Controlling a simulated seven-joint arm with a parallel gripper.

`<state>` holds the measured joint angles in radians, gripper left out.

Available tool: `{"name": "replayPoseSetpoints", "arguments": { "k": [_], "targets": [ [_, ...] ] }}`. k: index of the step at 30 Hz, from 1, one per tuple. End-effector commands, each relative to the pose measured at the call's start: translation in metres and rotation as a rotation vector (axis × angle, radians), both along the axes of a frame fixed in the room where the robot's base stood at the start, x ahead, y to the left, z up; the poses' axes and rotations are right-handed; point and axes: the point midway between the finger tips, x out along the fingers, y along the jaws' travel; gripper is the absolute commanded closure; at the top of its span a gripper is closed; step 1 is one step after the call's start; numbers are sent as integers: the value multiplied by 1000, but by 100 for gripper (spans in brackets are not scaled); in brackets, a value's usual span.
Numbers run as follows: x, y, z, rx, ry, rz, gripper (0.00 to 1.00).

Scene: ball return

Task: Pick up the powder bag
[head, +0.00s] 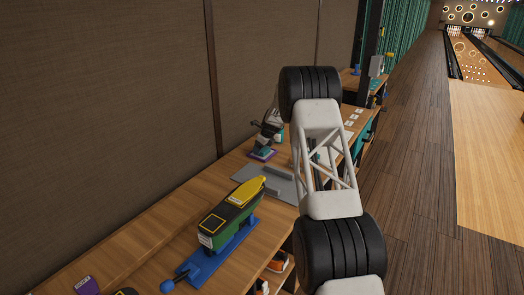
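I cannot clearly identify the powder bag. Another purple item (87,286) with pale marking lies at the lower left, cut by the frame edge. Either could be a bag or a pad; they are too small to tell. My gripper end is white and dark, pointing down close to the far purple item. Its fingers are too small to read, and my arm's links partly cover the area.
Shoes (278,262) sit on a shelf below. Bare counter lies left of the device; bowling lanes (482,60) are at right.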

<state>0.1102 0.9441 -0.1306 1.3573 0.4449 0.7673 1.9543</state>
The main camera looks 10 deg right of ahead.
Motion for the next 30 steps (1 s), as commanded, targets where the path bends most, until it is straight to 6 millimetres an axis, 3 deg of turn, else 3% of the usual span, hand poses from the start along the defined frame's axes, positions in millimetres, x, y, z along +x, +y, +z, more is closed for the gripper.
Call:
{"name": "replayPoseSetpoints", "arguments": {
  "k": [8,19,30],
  "targets": [
    [0,0,5,-1,-1,0,44],
    [1,0,37,1,-1,0,44],
    [-36,2,40,1,1,-1,44]
  ]
}}
